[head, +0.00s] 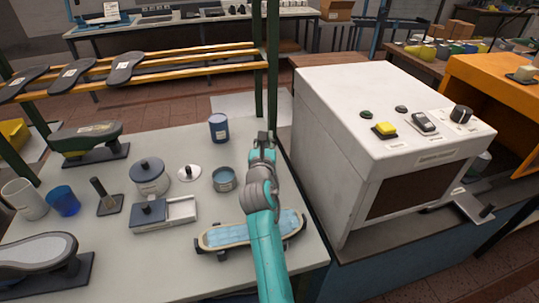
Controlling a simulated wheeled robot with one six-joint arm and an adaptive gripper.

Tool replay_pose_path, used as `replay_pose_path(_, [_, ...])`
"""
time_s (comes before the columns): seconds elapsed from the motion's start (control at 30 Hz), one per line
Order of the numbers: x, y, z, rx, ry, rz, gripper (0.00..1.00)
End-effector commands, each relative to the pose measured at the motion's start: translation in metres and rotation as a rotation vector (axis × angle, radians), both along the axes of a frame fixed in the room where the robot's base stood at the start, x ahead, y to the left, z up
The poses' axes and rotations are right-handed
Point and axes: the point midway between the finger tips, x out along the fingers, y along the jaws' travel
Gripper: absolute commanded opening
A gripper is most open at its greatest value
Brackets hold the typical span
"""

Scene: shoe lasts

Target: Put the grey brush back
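I cannot pick out a grey brush for certain in the head view. A dark upright handle on a flat grey base (108,204) stands on the left of the light table (105,262); I cannot tell whether it is a brush.
A lidded grey pot (149,178), a small box with an open tray (164,214), a blue cup (63,201) and a long blue-topped board (230,235) crowd the table. A white machine (372,110) rises close on the right. A green rack post (272,65) stands behind my gripper.

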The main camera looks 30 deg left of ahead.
Motion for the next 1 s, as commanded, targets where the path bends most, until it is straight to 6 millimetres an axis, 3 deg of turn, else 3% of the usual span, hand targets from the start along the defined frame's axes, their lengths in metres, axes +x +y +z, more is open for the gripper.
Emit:
replay_pose_path(0.43, [0.001, -0.001, -0.046, -0.001, -0.001, -0.002, 0.00])
replay_pose_path(0.87, [0.001, -0.001, -0.052, 0.000, 0.000, -0.001, 0.00])
replay_pose_path(0.9, [0.001, -0.001, -0.052, 0.001, -0.001, -0.002, 0.28])
replay_pose_path(0.97, [0.001, -0.001, -0.052, 0.001, 0.000, -0.002, 0.43])
replay_pose_path(1.0, [0.001, -0.001, -0.052, 0.001, 0.000, -0.002, 0.46])
